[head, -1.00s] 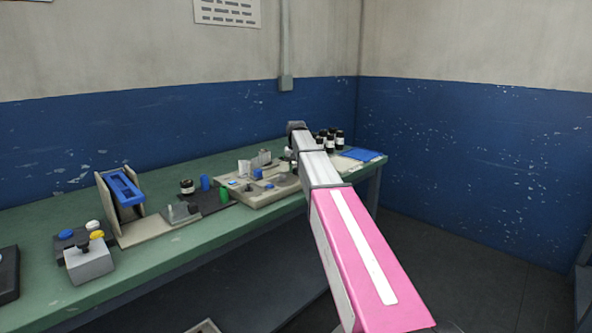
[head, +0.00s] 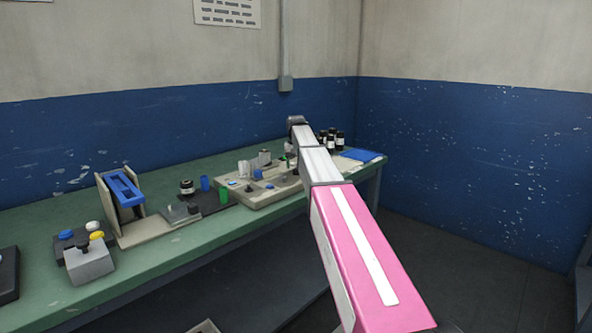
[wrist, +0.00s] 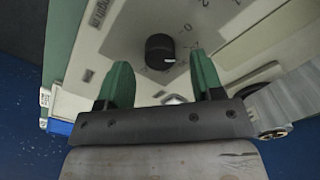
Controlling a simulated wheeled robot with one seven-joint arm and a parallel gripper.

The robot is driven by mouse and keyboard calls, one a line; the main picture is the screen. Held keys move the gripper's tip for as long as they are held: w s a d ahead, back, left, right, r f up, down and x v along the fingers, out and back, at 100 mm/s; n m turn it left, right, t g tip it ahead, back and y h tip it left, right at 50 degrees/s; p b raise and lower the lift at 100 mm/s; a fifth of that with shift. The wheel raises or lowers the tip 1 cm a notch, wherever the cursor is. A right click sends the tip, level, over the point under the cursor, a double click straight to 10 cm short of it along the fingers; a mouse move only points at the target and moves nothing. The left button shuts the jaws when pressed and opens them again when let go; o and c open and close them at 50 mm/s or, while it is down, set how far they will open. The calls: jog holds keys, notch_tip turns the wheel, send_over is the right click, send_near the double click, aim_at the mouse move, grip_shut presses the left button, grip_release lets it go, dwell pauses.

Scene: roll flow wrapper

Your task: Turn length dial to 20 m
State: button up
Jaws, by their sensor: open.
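The length dial (wrist: 160,52) is a round black knob on a pale panel (wrist: 225,30) in the wrist view. It has a small white mark on its lower right side.
The green bench (head: 180,258) runs along the blue wall. Dark bottles (head: 331,138) and a blue tray (head: 362,155) are at the right end.

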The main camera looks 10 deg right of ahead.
aim_at(296, 169)
notch_tip(296, 169, up, 8)
jog(key=shift+r, duration=0.2)
dwell(0.3)
